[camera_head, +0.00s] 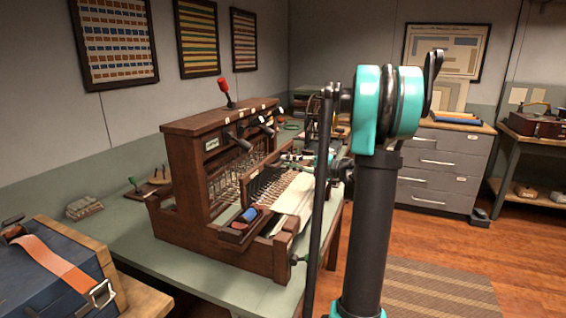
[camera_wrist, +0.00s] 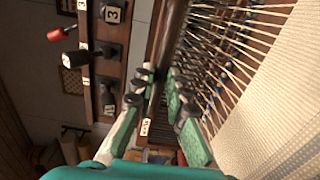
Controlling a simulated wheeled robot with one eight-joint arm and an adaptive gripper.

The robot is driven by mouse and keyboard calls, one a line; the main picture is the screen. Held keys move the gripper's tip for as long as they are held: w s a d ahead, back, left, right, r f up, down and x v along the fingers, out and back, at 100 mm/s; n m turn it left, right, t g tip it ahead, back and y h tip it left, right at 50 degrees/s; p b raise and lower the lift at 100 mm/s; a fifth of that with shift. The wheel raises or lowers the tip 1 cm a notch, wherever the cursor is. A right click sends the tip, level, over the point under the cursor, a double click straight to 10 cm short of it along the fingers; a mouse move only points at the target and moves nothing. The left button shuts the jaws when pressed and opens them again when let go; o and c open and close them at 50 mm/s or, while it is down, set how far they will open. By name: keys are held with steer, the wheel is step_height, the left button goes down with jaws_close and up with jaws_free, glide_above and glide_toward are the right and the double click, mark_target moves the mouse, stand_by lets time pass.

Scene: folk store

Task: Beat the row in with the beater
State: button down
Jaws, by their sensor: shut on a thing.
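The wooden table loom (camera_head: 185,140) stands on a green-topped table. Its beater (camera_head: 262,190) is a dark frame with a row of upright wires, in front of the loom's tall castle. In the wrist view the beater's dark top bar (camera_wrist: 171,25) runs between my fingers, and my gripper (camera_wrist: 160,80) is shut on it. Pale warp threads (camera_wrist: 235,45) pass through the beater to the cream woven cloth (camera_wrist: 280,110) at the right. The cloth also shows in the head view (camera_head: 293,198). My arm hides part of the loom's right side there, and the cloth's edge nearest the beater is unclear.
Numbered levers and a red-knobbed lever (camera_wrist: 60,33) stand on the castle, left of my gripper in the wrist view. A small tray (camera_head: 245,228) with red and blue pieces sits on the loom's near side. A blue case (camera_head: 50,275) lies at the front left.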

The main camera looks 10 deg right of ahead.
steer(key=v, duration=0.6)
stand_by(0.3)
steer(key=x, duration=0.9)
steer(key=shift+w+a, duration=0.2)
stand_by(0.3)
steer(key=c, duration=1.1)
jaws_free()
